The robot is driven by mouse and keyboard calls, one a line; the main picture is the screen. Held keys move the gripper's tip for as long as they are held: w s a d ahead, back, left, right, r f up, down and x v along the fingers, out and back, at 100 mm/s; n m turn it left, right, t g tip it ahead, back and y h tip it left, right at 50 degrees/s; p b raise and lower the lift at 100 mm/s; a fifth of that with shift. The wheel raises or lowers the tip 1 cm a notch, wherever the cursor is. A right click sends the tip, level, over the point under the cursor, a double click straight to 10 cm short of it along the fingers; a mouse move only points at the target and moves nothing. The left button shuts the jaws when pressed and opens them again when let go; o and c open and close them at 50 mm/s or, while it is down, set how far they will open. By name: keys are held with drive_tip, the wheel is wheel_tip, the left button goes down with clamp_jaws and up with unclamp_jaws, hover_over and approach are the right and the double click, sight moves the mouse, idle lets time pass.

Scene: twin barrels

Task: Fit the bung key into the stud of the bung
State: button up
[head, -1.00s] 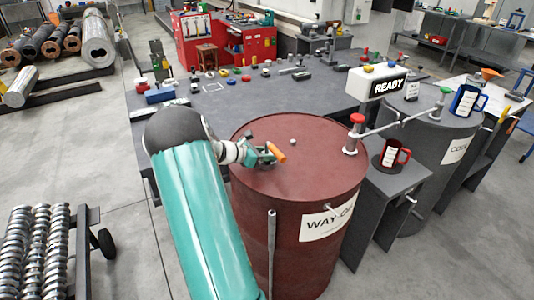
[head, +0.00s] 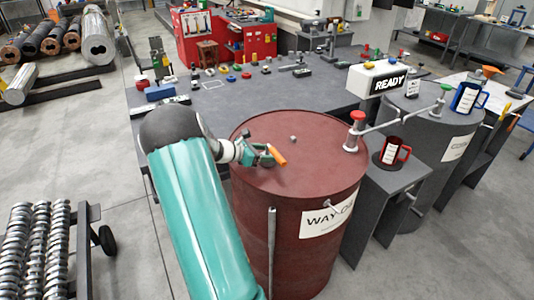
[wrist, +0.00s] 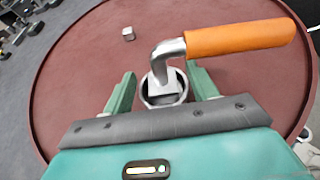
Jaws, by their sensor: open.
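The bung key has an orange handle (wrist: 240,38) and a bent metal shank. The handle also shows in the head view (head: 279,156), over the dark red barrel (head: 330,155). In the wrist view the shank runs down to a round metal ring (wrist: 163,97) between my fingers. I cannot tell whether this ring is part of the key or of the barrel top. My gripper (wrist: 163,82) is open, with one finger on each side of the shank. A small square metal stud (wrist: 128,33) stands apart on the barrel top, farther in; it also shows in the head view (head: 293,139).
A red-capped post (head: 355,130) stands at the barrel's right edge, with a rod leading toward the grey barrel (head: 433,125). A red mug (head: 394,152) sits on a side stand. The barrel top around the stud is clear.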

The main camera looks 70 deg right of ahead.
drive_tip(key=v, duration=1.2)
drive_tip(key=shift+w+a, duration=0.15)
drive_tip(key=shift+w, duration=0.1)
drive_tip(key=shift+r, duration=0.15)
drive_tip(key=w+a+r+m+t+y, duration=0.1)
drive_tip(key=w+a+r+m+t, duration=0.15)
drive_tip(key=a, duration=0.65)
drive_tip(key=w+a+r+m+t+y, duration=0.1)
drive_tip(key=a+r+m+t+y, duration=0.2)
drive_tip(key=a, duration=0.6)
drive_tip(key=w+a+r+m+t, duration=0.15)
drive_tip(key=a+r, duration=0.25)
drive_tip(key=a, duration=0.5)
drive_tip(key=s+a+r+m+t+y, duration=0.1)
drive_tip(key=s+a+r+t+y, duration=0.1)
drive_tip(key=a, duration=1)
drive_tip(key=s+a+r+m+t+y, duration=0.1)
drive_tip(key=s+a+t+y, duration=0.3)
drive_tip(key=a, duration=0.8)
drive_tip(key=shift+s+a+r+m+t, duration=0.4)
drive_tip(key=shift+s+r+t, duration=0.1)
drive_tip(key=shift+s+t, duration=0.2)
drive_tip(key=shift+d, duration=0.1)
drive_tip(key=c, duration=0.5)
drive_tip(key=shift+d, duration=0.1)
drive_tip(key=shift+d, duration=0.15)
